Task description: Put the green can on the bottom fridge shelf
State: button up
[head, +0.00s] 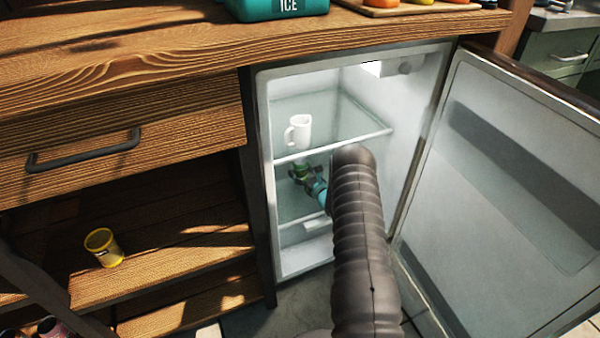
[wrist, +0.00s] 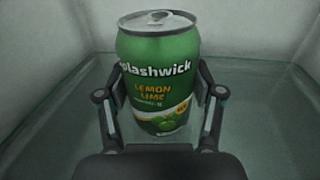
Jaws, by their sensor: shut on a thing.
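The green can (wrist: 158,75), marked lemon lime, stands upright between the fingers of my gripper (wrist: 160,105) in the wrist view. My gripper is shut on its lower half. Below and around the can lies a glass fridge shelf (wrist: 60,115); I cannot tell whether the can's base touches it. In the head view my gripper (head: 302,178) reaches into the open fridge, under the upper glass shelf (head: 345,138), with the green can (head: 301,169) partly hidden by the gripper. A lower glass shelf (head: 290,205) shows beneath it.
A white mug (head: 298,132) stands on the upper shelf above my gripper. The fridge door (head: 510,190) is swung open to the right. A yellow cup (head: 103,248) stands in the wooden cabinet at left. In the wrist view, the shelf beside the can is clear.

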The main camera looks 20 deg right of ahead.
jog(key=o, duration=1)
jog(key=shift+f, duration=0.1)
jog(key=o, duration=0.4)
jog(key=shift+o, duration=0.2)
jog(key=shift+r, duration=0.2)
jog(key=s, duration=0.4)
jog(key=s+d, duration=0.1)
jog(key=s, duration=0.3)
jog(key=s+d, duration=0.1)
jog(key=s, duration=0.2)
jog(key=shift+s+d, duration=0.2)
jog(key=shift+s, duration=0.2)
